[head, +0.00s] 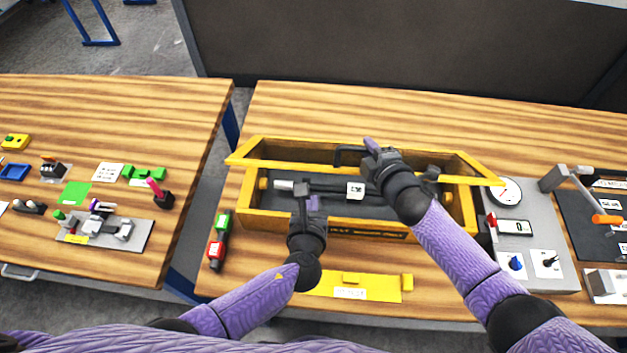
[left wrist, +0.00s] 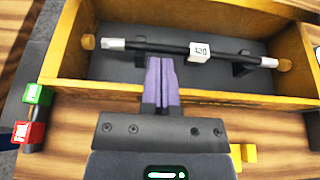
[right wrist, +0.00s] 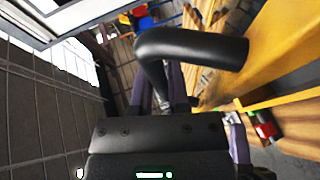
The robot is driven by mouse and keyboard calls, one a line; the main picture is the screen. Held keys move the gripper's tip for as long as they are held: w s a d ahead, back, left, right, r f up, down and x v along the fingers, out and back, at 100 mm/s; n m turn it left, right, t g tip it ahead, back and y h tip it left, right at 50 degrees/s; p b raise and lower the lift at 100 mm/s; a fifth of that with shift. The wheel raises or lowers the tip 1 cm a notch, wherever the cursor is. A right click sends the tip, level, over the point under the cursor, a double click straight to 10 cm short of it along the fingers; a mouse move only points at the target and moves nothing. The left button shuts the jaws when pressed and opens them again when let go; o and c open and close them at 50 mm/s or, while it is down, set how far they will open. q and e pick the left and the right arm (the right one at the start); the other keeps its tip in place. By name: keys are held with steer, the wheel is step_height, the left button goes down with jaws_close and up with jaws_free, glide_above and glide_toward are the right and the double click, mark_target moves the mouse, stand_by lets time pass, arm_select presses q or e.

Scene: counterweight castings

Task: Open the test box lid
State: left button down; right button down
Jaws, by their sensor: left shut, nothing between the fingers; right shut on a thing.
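The test box (head: 270,222) is a yellow open-topped box with a dark floor. Its yellow-framed lid (head: 290,165) is raised at a tilt, with its near edge crossing above the box. A black bent handle (head: 348,150) is on that edge, large in the right wrist view (right wrist: 195,47). My right gripper (head: 371,147) is shut on the handle. My left gripper (head: 310,200) is shut and empty above the front wall, fingertips together in the left wrist view (left wrist: 160,75). A dark rod with silver ends (left wrist: 155,48) and a white tag (left wrist: 199,51) lies inside the box.
A green-and-red switch block (head: 218,240) stands left of the box. A yellow plate (head: 350,287) lies in front. A grey gauge panel (head: 525,240) is close on the right. A second table (head: 110,100) with small parts stands left across a gap.

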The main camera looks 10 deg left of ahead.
arm_select(q)
steer(key=w+r, duration=0.3)
stand_by(0.4)
